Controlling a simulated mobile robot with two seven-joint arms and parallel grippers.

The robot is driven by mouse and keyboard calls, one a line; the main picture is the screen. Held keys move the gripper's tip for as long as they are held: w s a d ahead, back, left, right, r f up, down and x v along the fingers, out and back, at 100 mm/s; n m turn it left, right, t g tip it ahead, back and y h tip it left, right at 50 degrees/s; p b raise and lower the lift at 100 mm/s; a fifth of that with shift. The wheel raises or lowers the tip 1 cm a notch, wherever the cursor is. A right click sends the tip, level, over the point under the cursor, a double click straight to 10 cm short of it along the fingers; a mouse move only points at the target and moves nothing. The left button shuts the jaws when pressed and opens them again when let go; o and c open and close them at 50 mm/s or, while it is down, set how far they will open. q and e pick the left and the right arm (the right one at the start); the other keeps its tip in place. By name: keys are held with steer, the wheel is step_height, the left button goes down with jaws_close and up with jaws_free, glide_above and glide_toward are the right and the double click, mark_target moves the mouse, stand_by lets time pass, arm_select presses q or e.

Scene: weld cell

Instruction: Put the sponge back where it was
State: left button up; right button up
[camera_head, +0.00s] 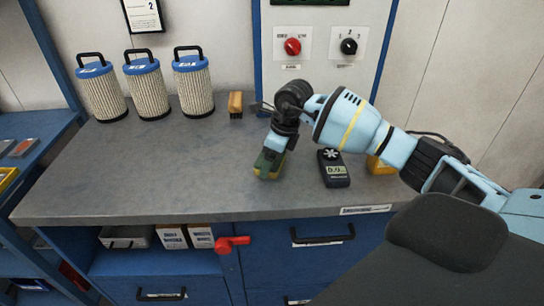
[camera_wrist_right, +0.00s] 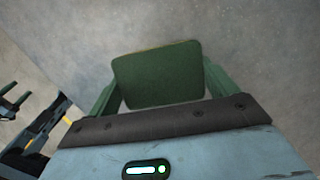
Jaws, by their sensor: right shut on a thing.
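The sponge (camera_head: 266,172) is a small block with a green side and a yellowish side, at the middle of the grey counter in the head view. My right gripper (camera_head: 271,161) reaches down from above and is shut on it. In the right wrist view the sponge's green face (camera_wrist_right: 158,76) sits between the two fingers of my right gripper (camera_wrist_right: 160,100), with grey counter behind it. I cannot tell whether the sponge touches the counter or hangs just above it.
A wood-backed brush (camera_head: 235,104) and several blue-topped filters (camera_head: 150,90) stand at the back of the counter (camera_head: 130,180). A dark meter (camera_head: 333,168) lies right of the sponge, then a yellow object (camera_head: 378,166) partly behind my arm. The counter's left and front-middle are clear.

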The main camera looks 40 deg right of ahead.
steer(key=o, duration=0.8)
steer(key=shift+r, duration=0.35)
steer(key=v, duration=1.1)
steer(key=shift+r, duration=0.25)
